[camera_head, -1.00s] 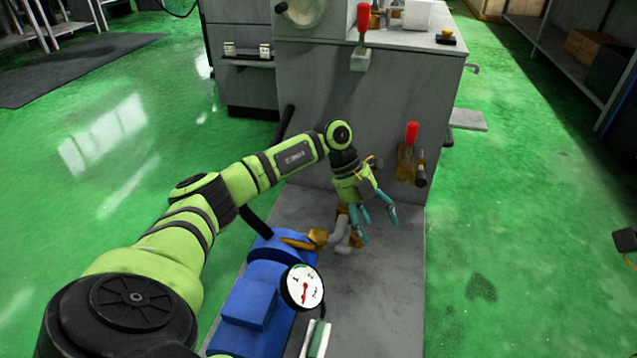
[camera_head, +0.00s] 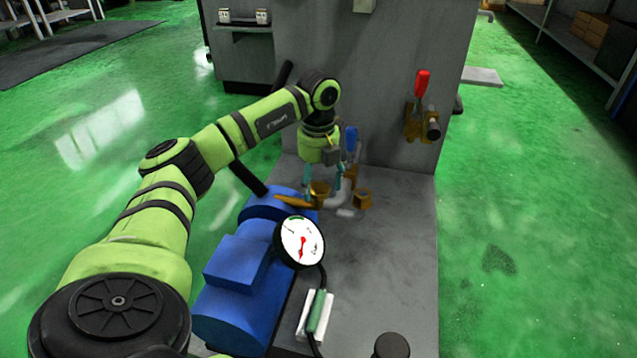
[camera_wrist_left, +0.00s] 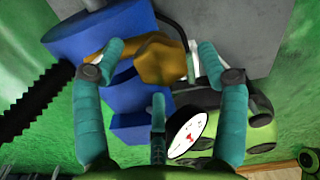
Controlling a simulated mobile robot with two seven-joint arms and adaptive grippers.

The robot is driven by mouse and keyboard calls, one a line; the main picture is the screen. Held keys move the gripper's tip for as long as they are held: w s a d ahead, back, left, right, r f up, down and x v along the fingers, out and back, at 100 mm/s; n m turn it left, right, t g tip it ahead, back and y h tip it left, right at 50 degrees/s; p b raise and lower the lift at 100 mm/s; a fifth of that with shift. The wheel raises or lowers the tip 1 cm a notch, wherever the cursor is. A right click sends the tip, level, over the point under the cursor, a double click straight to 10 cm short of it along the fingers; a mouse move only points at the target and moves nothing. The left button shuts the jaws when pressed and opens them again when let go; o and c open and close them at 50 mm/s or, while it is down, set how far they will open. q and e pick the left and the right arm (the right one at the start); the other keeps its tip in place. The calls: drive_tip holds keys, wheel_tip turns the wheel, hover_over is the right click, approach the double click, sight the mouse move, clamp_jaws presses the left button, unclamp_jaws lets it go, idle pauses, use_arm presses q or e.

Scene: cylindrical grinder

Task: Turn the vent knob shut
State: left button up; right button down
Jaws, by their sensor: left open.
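My left gripper (camera_head: 322,182) points down over the brass and grey pipework behind the blue motor-like unit. Its teal fingers are spread open. A brass fitting (camera_head: 319,194) is just below the fingertips. In the left wrist view, a faceted brass knob-like piece (camera_wrist_left: 160,64) lies between the two spread fingertips (camera_wrist_left: 160,46), with no clear grip on it. I cannot tell for sure that this is the vent knob. A blue handle (camera_head: 351,137) stands behind the gripper. My right gripper is out of view.
A blue pump or motor body (camera_head: 236,267) and a round white gauge (camera_head: 300,242) are close in front of the gripper. A red-handled valve (camera_head: 422,84) is on the grey cabinet (camera_head: 390,60). The grey base plate (camera_head: 395,240) is clear at right.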

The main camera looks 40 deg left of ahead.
use_arm(q)
wheel_tip(320, 180, down, 2)
drive_tip(key=shift+f+b, duration=0.1)
drive_tip(key=shift+b, duration=0.25)
drive_tip(key=c, duration=1.1)
drive_tip(key=shift+c, duration=0.2)
drive_tip(key=shift+r, duration=0.2)
